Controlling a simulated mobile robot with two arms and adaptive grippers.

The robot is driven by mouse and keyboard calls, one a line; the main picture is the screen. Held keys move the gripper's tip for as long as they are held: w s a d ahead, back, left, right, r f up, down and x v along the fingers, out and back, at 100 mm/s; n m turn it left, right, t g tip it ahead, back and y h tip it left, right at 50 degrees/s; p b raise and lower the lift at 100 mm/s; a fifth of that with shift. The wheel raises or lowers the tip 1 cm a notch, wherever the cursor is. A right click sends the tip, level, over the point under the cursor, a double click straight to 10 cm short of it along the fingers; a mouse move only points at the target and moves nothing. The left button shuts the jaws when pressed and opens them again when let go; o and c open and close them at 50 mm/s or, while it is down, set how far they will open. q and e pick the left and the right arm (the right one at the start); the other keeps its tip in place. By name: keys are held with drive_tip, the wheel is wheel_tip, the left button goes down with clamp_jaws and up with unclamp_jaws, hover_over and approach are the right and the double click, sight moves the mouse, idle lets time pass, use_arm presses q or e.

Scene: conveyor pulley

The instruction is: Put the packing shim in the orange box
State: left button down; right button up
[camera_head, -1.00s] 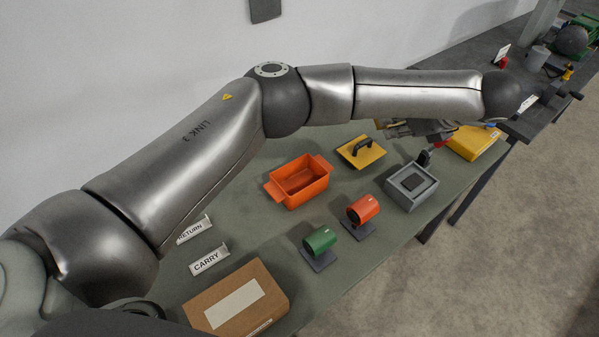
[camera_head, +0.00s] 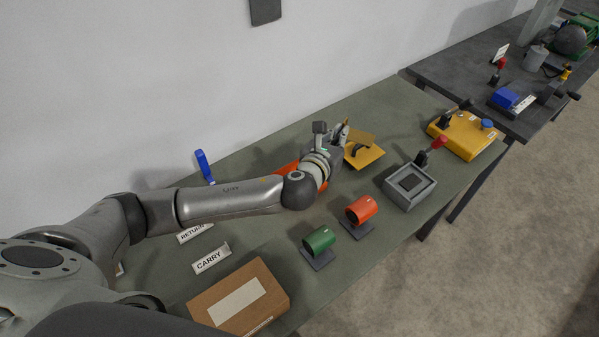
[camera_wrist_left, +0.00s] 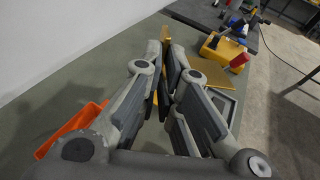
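The plate is held above the yellow lid. The orange box (camera_head: 283,172) stands on the table, largely hidden behind my left wrist; its edge shows at the left of the left wrist view (camera_wrist_left: 75,128). My right gripper is not in view.
A grey box (camera_head: 408,198), a red cylinder (camera_head: 362,209), a green cylinder (camera_head: 320,240) and a cardboard box (camera_head: 270,291) stand nearer. A yellow control box (camera_head: 465,143) is at the right.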

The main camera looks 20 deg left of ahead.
use_arm(q)
drive_tip(key=shift+m+t+h, duration=0.5)
drive_tip(key=shift+t+h, duration=0.3)
drive_tip(key=s+a+f+b, duration=0.2)
drive_tip(key=a+f, duration=0.2)
drive_tip(key=a, duration=0.1)
drive_tip(key=s+a+f+b, duration=0.2)
drive_tip(key=a+f, duration=0.3)
drive_tip(key=a, duration=0.1)
drive_tip(key=s+a+f+b, duration=0.2)
drive_tip(key=a+f, duration=0.3)
drive_tip(key=shift+a+f+b, duration=0.2)
drive_tip(key=shift+f+b, duration=0.05)
drive_tip(key=shift+b, duration=0.1)
drive_tip(key=shift+s+a+f+b, duration=0.15)
drive_tip(key=shift+a+f+b, duration=0.25)
drive_tip(key=shift+a+f, duration=0.2)
drive_tip(key=f+b, duration=0.1)
drive_tip(key=f, duration=0.2)
drive_tip(key=shift+s+a+b, duration=0.1)
drive_tip(key=shift+a+b, duration=0.2)
drive_tip(key=shift+b, duration=0.1)
drive_tip(key=shift+f, duration=0.3)
